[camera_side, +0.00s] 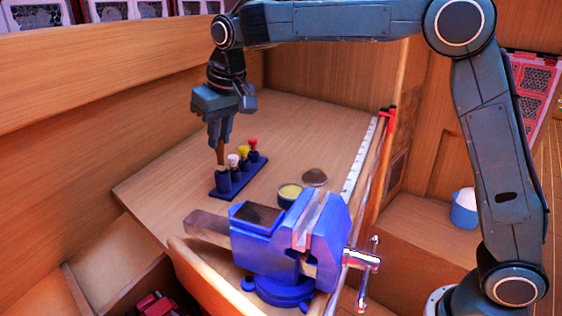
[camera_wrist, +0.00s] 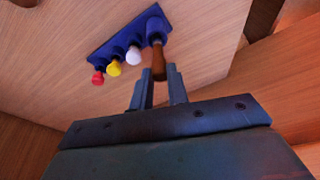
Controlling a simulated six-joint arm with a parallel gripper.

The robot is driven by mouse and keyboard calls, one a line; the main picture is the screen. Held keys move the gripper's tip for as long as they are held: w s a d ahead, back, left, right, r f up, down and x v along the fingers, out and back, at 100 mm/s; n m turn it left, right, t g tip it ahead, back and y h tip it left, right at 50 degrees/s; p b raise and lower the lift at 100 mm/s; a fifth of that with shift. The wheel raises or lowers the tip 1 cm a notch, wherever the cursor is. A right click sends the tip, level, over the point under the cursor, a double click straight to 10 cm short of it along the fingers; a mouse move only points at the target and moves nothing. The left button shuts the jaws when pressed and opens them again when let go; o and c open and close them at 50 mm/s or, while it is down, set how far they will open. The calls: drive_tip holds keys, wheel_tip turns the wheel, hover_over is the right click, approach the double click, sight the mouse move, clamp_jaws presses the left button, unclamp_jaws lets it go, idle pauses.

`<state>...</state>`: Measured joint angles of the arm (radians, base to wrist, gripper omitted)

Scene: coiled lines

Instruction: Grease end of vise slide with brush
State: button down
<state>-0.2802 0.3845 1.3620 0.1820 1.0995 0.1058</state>
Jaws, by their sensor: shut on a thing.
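My gripper (camera_side: 219,140) points down over the blue rack (camera_side: 238,182) and is shut on a brown wooden handle (camera_side: 220,156), apparently the brush. The handle stands upright in the rack's near-left end holder, which hides its lower end. The wrist view shows the same handle (camera_wrist: 159,62) between my fingers (camera_wrist: 160,82). The blue vise (camera_side: 268,245) stands at the bench's front edge. Its metal slide (camera_side: 206,226) sticks out to the left, with its end free. An open round tin with yellowish contents (camera_side: 290,191), perhaps grease, stands behind the vise.
White, yellow and red-topped tools (camera_side: 253,142) stand in the rack beside the brown handle. A small brown heap or lid (camera_side: 314,177) lies near the tin. A white ruler strip (camera_side: 360,160) runs along the right edge. The bench behind the rack is clear.

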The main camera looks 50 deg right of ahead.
drive_tip(key=shift+r, duration=1.65)
drive_tip(key=shift+s, duration=0.1)
drive_tip(key=s+d+r, duration=0.2)
drive_tip(key=s+d, duration=0.5)
drive_tip(key=s, duration=0.6)
drive_tip(key=shift+d, duration=0.2)
drive_tip(key=shift+s+f, duration=0.1)
drive_tip(key=shift+f, duration=2.8)
drive_tip(key=shift+f, duration=0.55)
idle(0.6)
